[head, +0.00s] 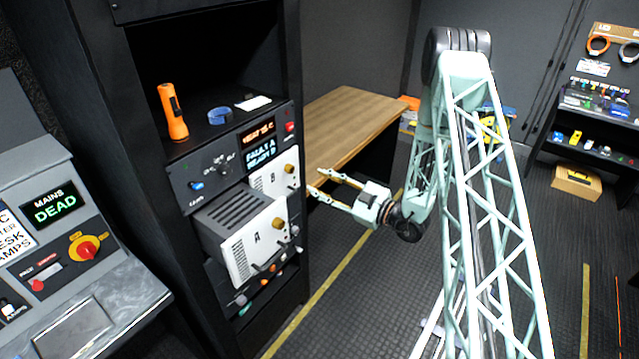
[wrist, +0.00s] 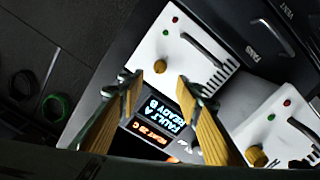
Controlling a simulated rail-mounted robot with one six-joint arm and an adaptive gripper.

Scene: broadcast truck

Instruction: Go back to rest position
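My gripper (head: 321,182) is at the end of my pale green arm, in front of the rack's right side in the head view. Its two yellow-padded fingers stand apart with nothing between them. In the wrist view my gripper (wrist: 155,85) is also open, with a module's white front panel and a lit display beyond the fingertips. White module B (head: 277,178) sits in the rack. White module A (head: 255,240) sticks out of the rack below it. The display (head: 262,155) reads FAULT A, READY B. Whether the fingertips touch the rack is not clear.
An orange flashlight (head: 172,112) and a blue tape roll (head: 220,115) stand on the rack shelf. A wooden desk (head: 345,115) is behind my gripper. A console (head: 70,235) reading MAINS DEAD is at left. The floor (head: 350,300) right of the rack is clear.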

